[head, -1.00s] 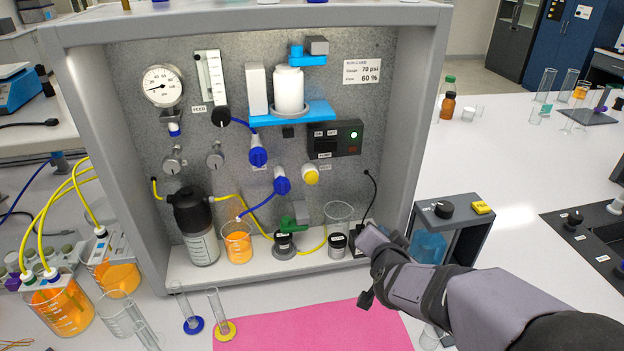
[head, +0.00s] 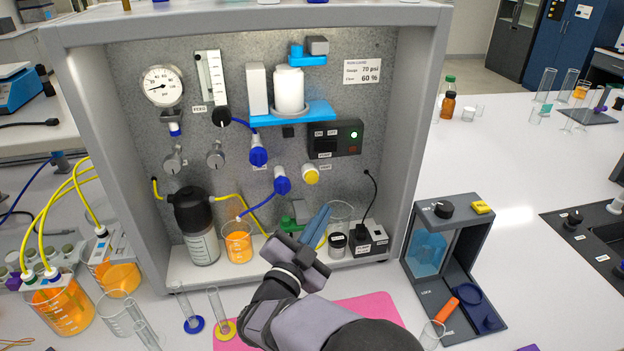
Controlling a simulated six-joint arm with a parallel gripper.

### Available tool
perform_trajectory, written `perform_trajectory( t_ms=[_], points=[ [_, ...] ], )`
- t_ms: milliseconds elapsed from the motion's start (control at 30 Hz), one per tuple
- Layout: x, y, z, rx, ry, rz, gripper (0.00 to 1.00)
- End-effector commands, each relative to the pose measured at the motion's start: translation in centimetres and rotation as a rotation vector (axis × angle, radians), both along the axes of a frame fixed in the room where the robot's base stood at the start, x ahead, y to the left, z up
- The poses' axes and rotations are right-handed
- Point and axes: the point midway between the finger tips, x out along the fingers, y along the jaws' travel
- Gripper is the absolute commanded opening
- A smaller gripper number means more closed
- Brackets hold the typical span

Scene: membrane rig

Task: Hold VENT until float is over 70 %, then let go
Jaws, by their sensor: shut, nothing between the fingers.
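The flow meter (head: 211,78) is a clear upright tube on a white scale at the upper left of the panel. Its float is too small to read. I cannot make out a VENT label. A black switch box (head: 335,140) with a lit green lamp and small dark buttons is on the panel's right. A yellow-capped port (head: 311,175) is below it. My gripper (head: 322,216) is shut and empty, in front of the rig's lower right, apart from the switch box. It partly hides the green valve (head: 300,208) and the clear beaker (head: 341,213).
A run card (head: 362,71) reads 70 psi and 60 %. A round gauge (head: 162,86) is at upper left. A black bottle (head: 194,218) and orange-filled beaker (head: 237,243) stand on the rig's shelf. A grey stand (head: 446,255) is right of the rig; a pink mat (head: 372,309) lies in front.

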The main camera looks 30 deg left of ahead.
Motion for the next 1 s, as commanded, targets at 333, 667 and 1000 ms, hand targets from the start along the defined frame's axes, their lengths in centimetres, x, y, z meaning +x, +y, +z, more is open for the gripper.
perform_trajectory(
  t_ms=[333,667,1000],
  points=[
    [0.2,0.1,0.0,0.000,0.001,0.001,0.00],
    [1.9,1.8,0.0,0.001,0.000,0.000,0.00],
    [4.7,4.5,-0.1,0.000,0.000,0.000,0.00]
  ],
)
